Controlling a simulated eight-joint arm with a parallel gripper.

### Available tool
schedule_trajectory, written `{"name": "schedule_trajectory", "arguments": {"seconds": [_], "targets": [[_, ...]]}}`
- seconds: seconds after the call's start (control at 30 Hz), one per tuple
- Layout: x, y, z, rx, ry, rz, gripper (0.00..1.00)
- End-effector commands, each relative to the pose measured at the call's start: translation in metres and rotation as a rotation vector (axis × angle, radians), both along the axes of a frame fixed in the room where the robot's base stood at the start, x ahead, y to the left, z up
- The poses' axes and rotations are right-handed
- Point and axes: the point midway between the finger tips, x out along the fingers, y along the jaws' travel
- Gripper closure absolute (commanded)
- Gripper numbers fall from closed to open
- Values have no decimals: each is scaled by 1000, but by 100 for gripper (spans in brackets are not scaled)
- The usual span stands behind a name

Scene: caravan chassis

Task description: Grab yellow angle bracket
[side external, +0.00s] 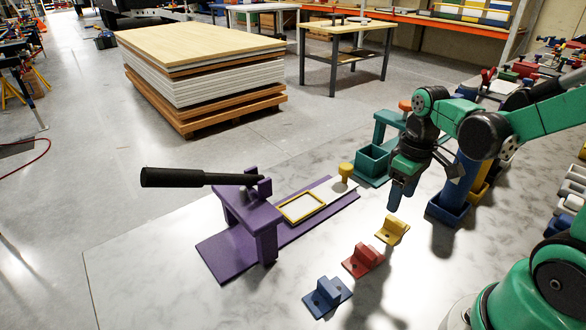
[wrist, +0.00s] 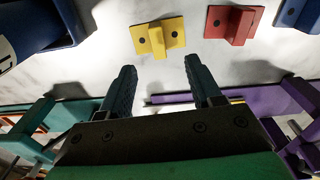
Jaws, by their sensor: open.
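The yellow angle bracket (side external: 392,230) lies on the marbled table top, behind the red bracket in the side view. In the wrist view the yellow bracket (wrist: 158,37) shows at the top, just beyond my fingertips, with a dark hole in its base plate and an upright rib. My gripper (side external: 395,203) points down above the table close to the yellow bracket. In the wrist view my gripper (wrist: 159,72) has its two dark fingers spread apart with nothing between them. The bracket is apart from the fingers.
A red bracket (side external: 364,260) and a blue bracket (side external: 327,296) lie in a row with the yellow one. A purple fixture (side external: 262,232) with a black handle (side external: 185,177) stands at left. A blue holder (side external: 447,212) and a teal bin (side external: 373,162) stand near my arm.

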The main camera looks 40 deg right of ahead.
Motion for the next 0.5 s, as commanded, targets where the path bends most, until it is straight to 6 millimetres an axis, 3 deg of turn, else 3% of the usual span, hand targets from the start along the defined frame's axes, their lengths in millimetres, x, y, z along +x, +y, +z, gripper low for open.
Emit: {"name": "schedule_trajectory", "arguments": {"seconds": [0.5], "targets": [[-1, -3, -43, 9, 23, 2, 42]]}}
